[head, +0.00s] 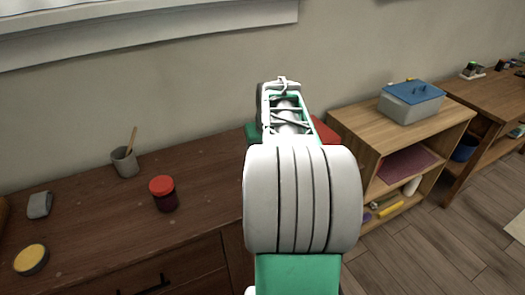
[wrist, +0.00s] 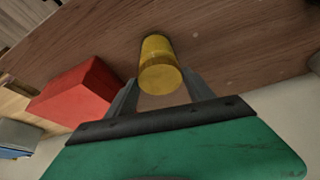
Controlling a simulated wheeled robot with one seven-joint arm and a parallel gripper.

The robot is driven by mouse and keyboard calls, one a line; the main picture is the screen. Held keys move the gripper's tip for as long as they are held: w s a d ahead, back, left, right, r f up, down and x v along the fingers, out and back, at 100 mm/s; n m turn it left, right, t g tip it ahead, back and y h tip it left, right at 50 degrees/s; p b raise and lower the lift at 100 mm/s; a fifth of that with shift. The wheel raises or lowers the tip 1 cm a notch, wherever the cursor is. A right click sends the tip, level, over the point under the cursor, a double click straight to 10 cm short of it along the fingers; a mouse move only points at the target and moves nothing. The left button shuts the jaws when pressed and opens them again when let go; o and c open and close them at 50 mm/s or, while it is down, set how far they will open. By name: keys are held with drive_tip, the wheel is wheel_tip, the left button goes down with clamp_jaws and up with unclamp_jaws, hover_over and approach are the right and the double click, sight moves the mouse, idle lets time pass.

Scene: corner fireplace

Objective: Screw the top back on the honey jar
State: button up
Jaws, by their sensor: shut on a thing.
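My gripper (wrist: 160,80) is shut on a yellow, amber-looking cylinder (wrist: 158,50), which looks like the honey jar. Its round flat end faces the wrist camera. I cannot tell whether this end carries a top. The cylinder is over the brown wooden dresser top, and I cannot tell whether it touches it. In the head view my arm hides the gripper and the cylinder. A low round thing with a yellow face and dark side (head: 31,258) lies at the front left of the dresser. I cannot tell whether it is the jar's top.
A dark red jar with a red lid (head: 163,194) and a grey cup with a stick (head: 125,162) stand on the dresser (head: 95,235). A grey object (head: 39,204) lies left. A red box (wrist: 75,92) is beside my gripper. A shelf unit (head: 345,118) bears a blue-lidded box (head: 411,105).

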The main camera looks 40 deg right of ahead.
drive_tip(key=o, duration=1.7)
drive_tip(key=shift+o, duration=0.2)
drive_tip(key=shift+r+p, duration=1.15)
drive_tip(key=shift+r, duration=0.35)
